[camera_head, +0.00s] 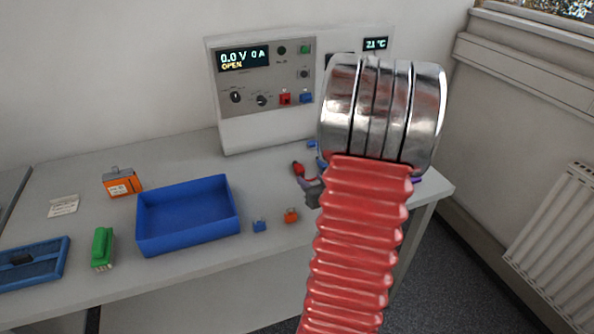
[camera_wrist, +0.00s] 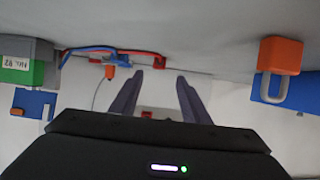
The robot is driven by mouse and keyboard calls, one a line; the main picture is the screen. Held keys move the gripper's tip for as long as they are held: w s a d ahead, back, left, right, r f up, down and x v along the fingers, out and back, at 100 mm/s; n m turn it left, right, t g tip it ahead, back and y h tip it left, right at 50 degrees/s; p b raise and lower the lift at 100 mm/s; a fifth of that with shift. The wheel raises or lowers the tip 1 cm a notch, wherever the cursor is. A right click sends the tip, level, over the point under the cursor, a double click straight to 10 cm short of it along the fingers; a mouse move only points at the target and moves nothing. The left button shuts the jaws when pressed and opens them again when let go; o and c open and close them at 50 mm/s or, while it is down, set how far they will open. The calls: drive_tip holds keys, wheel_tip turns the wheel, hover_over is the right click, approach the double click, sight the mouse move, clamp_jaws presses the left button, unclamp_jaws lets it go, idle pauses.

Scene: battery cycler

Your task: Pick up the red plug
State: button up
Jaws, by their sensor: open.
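The red plug (camera_head: 299,169) lies on the bench in front of the cycler, left of my arm's metal collar, in the head view. A dark grey piece sits just beside it. In the wrist view my gripper (camera_wrist: 160,76) is open, with two dark fingers apart and nothing held between them. A red lead (camera_wrist: 138,53) runs just beyond the fingertips beside a blue one. A small red piece (camera_wrist: 147,114) shows between the fingers; I cannot tell which of these is the plug.
The cycler (camera_head: 262,90) stands at the back, reading 0.0 V and OPEN. A blue tray (camera_head: 187,240) is left of centre. Small blue (camera_head: 259,225) and orange (camera_head: 291,215) connectors lie right of it. An orange padlock (camera_wrist: 281,55) shows at right in the wrist view.

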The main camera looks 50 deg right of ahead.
sight(302, 172)
drive_tip(key=shift+x, duration=1.8)
drive_tip(key=shift+w+d, duration=0.1)
drive_tip(key=shift+x, duration=2.5)
drive_tip(key=shift+c, duration=0.3)
clamp_jaws()
wheel_tip(302, 172, up, 10)
